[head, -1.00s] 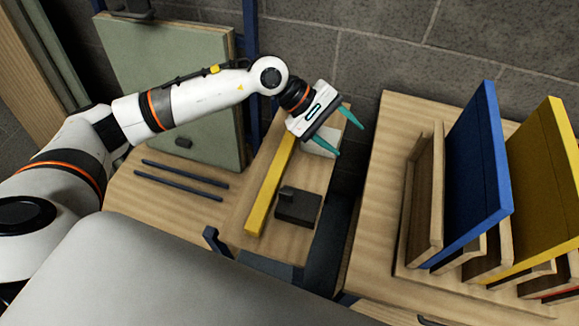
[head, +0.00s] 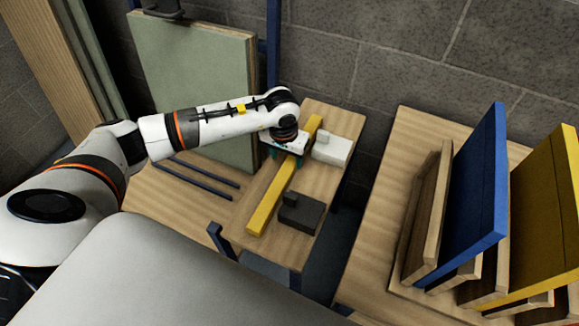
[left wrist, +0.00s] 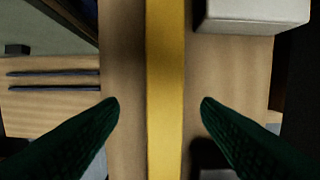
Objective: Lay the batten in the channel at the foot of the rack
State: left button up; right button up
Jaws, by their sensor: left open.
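The batten is a long yellow bar (head: 270,203) lying on a narrow wooden bench. In the left wrist view the batten (left wrist: 166,60) runs straight up the picture between my fingers. My left gripper (head: 287,155) is over the far half of the batten, pointing down and open. Its two green fingertips (left wrist: 160,104) stand one on each side of the batten with a gap to both. The wooden rack (head: 412,262) stands on the right-hand table and holds upright panels. I cannot make out the channel at its foot for certain. My right gripper is not seen.
A white block (head: 332,150) and a dark grey block (head: 301,214) sit right of the batten. Two dark rods (head: 205,178) lie to its left. A blue panel (head: 468,200) and a yellow panel (head: 540,215) stand in the rack. A dark gap separates bench and table.

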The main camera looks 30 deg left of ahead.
aim_at(290, 164)
pick_arm(q)
jog(key=f, duration=0.2)
jog(key=w+f, duration=0.1)
jog(key=f, duration=0.1)
jog(key=shift+d+f, duration=0.2)
jog(key=shift+f, duration=0.2)
jog(key=shift+r, duration=0.1)
grip_shut()
